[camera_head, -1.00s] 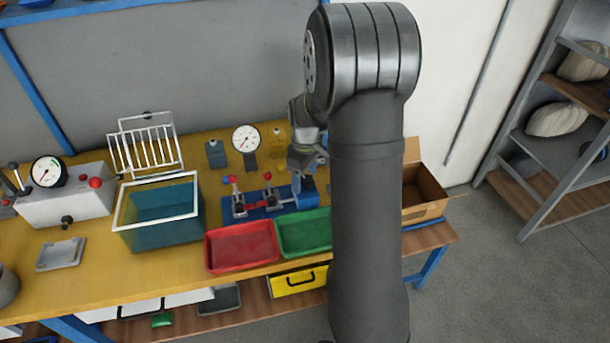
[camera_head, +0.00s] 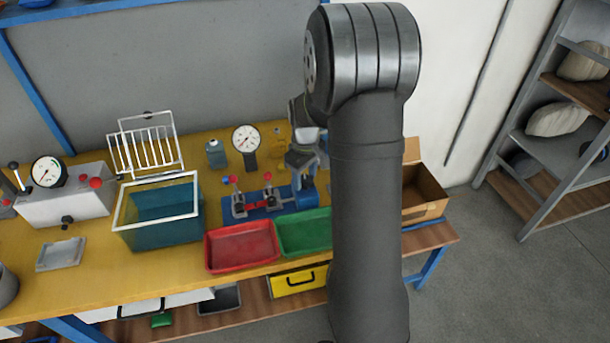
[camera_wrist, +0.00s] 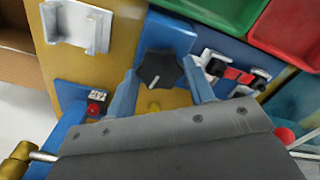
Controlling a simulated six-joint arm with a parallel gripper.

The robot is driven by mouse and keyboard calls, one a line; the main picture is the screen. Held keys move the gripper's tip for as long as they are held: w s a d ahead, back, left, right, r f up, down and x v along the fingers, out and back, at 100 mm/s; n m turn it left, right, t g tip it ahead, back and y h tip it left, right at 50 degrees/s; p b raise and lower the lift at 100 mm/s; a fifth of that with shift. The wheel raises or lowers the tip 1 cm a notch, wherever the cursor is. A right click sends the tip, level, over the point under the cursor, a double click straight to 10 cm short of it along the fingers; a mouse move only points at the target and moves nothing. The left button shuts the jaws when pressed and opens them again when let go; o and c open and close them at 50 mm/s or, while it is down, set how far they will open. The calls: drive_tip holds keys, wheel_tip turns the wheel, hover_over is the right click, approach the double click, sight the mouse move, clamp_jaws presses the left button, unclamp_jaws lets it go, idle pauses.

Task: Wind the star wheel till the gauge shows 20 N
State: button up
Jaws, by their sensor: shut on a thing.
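The star wheel (camera_wrist: 153,74) is a black lobed knob with a pale mark, on the blue fixture (camera_wrist: 170,35) in the wrist view. My gripper (camera_wrist: 160,68) has one finger on either side of the wheel and is shut on it. In the head view my gripper (camera_head: 304,178) is at the right end of the blue fixture (camera_head: 268,209), and the wheel is hidden there. A round white dial gauge (camera_head: 245,139) stands behind the fixture. Its needle is too small to read.
A red tray (camera_head: 241,247) and a green tray (camera_head: 304,233) lie in front of the fixture. A teal bin (camera_head: 160,218) stands left, and a cardboard box (camera_head: 424,192) right. A second gauge (camera_head: 47,171) sits on a white unit. A red button (camera_wrist: 94,109) is near my gripper.

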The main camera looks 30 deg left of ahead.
sight(305, 180)
drive_tip(key=m, duration=1.3)
drive_tip(key=shift+m, duration=0.4)
idle(0.3)
drive_tip(key=o, duration=1)
drive_tip(key=shift+c, duration=0.2)
wheel_tip(305, 180, up, 17)
drive_tip(key=shift+r, duration=0.2)
